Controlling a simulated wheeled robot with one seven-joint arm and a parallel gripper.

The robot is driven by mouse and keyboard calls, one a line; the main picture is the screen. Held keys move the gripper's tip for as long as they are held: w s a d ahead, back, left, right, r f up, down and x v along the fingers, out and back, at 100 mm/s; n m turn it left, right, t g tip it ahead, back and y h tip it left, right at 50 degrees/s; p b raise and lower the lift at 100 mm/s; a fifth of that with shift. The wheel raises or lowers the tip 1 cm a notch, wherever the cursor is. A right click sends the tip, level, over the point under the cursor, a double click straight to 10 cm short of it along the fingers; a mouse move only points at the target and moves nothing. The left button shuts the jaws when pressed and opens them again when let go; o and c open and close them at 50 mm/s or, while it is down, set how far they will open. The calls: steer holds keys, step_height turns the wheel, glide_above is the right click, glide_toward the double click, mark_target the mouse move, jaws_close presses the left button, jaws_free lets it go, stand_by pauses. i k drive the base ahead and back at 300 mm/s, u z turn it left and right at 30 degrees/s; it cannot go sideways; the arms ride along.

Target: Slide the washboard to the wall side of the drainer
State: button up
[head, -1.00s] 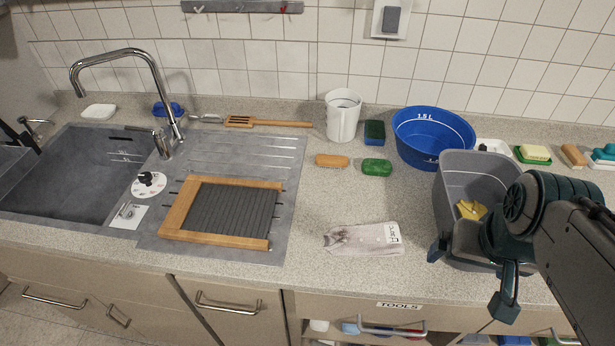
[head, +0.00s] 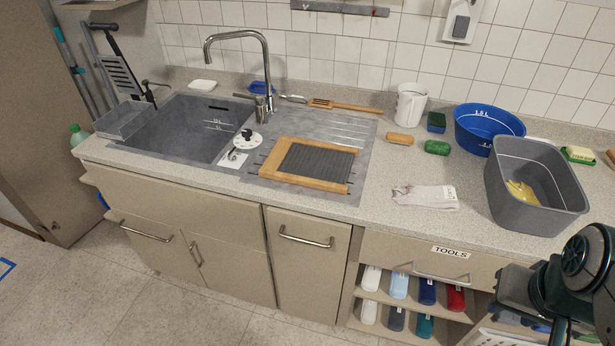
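The washboard (head: 318,160) has a light wooden frame and a dark ribbed panel. It lies flat on the front part of the grey drainer (head: 345,128), to the right of the sink basin. The drainer's bare grooved part shows behind the washboard, on the wall side. My gripper (head: 538,308) is at the lower right, in front of the counter and well away from the washboard. Its fingers look apart with nothing between them, though the arm hides part of it.
A wooden spatula (head: 345,107) lies behind the drainer near the wall. The tap (head: 262,75) rises at the drainer's back left. A cloth (head: 425,197), brush (head: 400,138) and grey tub (head: 535,190) stand to the right.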

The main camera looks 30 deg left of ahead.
mark_target(313, 164)
steer(key=z, duration=0.25)
steer(key=k, duration=0.1)
steer(key=u, duration=1.1)
steer(key=i, duration=0.75)
steer(key=u, duration=2.45)
steer(key=i, duration=2.1)
steer(key=z, duration=1.6)
